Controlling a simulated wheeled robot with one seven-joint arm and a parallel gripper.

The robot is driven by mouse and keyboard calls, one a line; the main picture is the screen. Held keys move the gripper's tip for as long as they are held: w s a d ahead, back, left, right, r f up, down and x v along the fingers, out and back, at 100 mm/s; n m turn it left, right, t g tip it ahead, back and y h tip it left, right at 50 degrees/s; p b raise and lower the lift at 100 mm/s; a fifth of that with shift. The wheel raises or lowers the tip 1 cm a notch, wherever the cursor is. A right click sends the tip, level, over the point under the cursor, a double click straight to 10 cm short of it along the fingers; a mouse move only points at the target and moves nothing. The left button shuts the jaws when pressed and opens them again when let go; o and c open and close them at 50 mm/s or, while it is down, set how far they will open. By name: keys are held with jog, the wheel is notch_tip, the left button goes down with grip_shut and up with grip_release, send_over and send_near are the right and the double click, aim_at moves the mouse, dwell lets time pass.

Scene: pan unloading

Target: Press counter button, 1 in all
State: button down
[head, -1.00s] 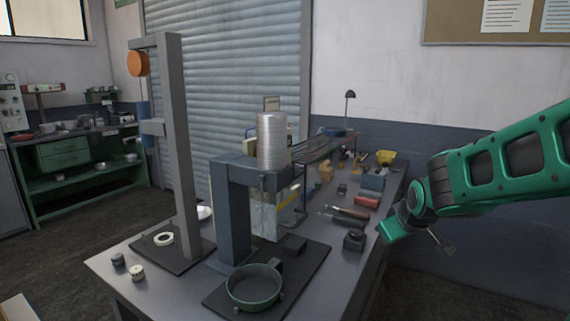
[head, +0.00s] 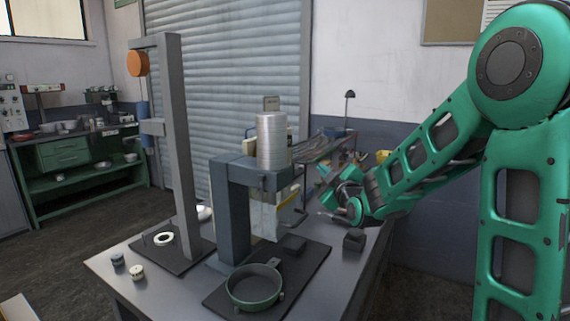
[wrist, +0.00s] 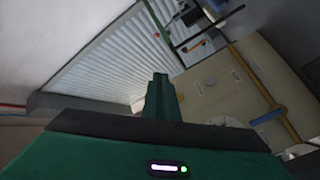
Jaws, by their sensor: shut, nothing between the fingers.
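My gripper (head: 326,178) is raised over the right part of the bench, to the right of the press frame, with its fingers shut and empty. In the wrist view its green fingers (wrist: 162,100) are together, in front of a beige panel (wrist: 205,92). The panel has a pale round face, partly cut off by my gripper body, and small dark spots. In the head view a beige housing (head: 290,145) shows in part behind the metal stack. I cannot make out for certain which part is the counter button. No contact of the fingertips with the panel shows.
The dark press frame (head: 232,210) carries a shiny cylindrical stack (head: 271,140). A round green-rimmed pan (head: 253,307) sits before it. A tall grey stand (head: 180,150) is at left, and a small dark block (head: 354,241) at right. A yellow-orange bar (wrist: 275,100) crosses the wrist view.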

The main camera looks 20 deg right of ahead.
jog(key=shift+w+a+r, duration=0.2)
jog(key=shift+a+r, duration=0.05)
jog(key=shift+r, duration=0.1)
jog(key=w+a, duration=0.6)
dwell(0.6)
jog(key=shift+w, duration=0.1)
dwell(0.4)
jog(key=shift+w+a, duration=0.1)
jog(key=shift+a, duration=0.1)
dwell(1.4)
jog(key=shift+w+a, duration=0.1)
jog(key=shift+a, duration=0.05)
jog(key=shift+w+a, duration=0.35)
jog(key=shift+a, duration=0.1)
dwell(1.1)
